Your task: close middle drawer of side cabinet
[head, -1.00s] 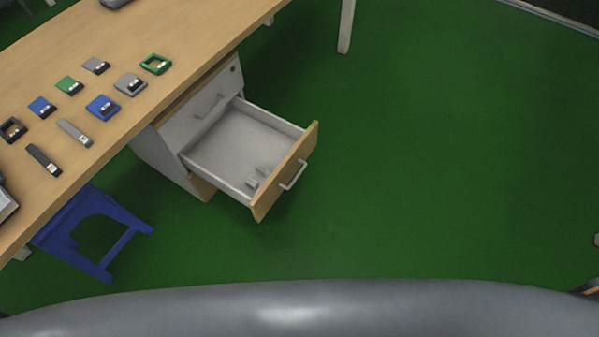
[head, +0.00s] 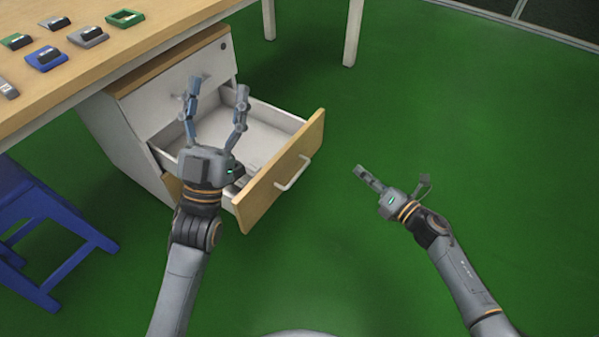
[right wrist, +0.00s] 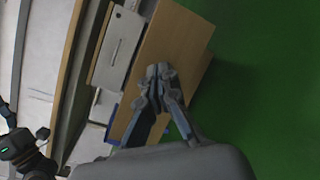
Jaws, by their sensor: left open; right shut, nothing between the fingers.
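The side cabinet (head: 122,135) stands under the desk, white with a wooden top. Its middle drawer (head: 285,118) is pulled far out, below a closed white drawer front. The drawer's wooden front panel (head: 270,192) carries a pale bar handle (head: 293,173) and faces lower right. My left gripper (head: 217,86) is open, fingers spread, and appears over the drawer, hiding part of its inside. My right gripper (head: 361,170) is shut and empty, right of the drawer front and apart from the handle. In the right wrist view its closed fingertips (right wrist: 158,71) appear before a wooden panel.
The wooden desk (head: 130,55) holds several small devices at upper left. A blue stool (head: 45,240) stands left of the cabinet. White desk legs (head: 353,32) are behind. The green floor (head: 450,120) right of the drawer is clear.

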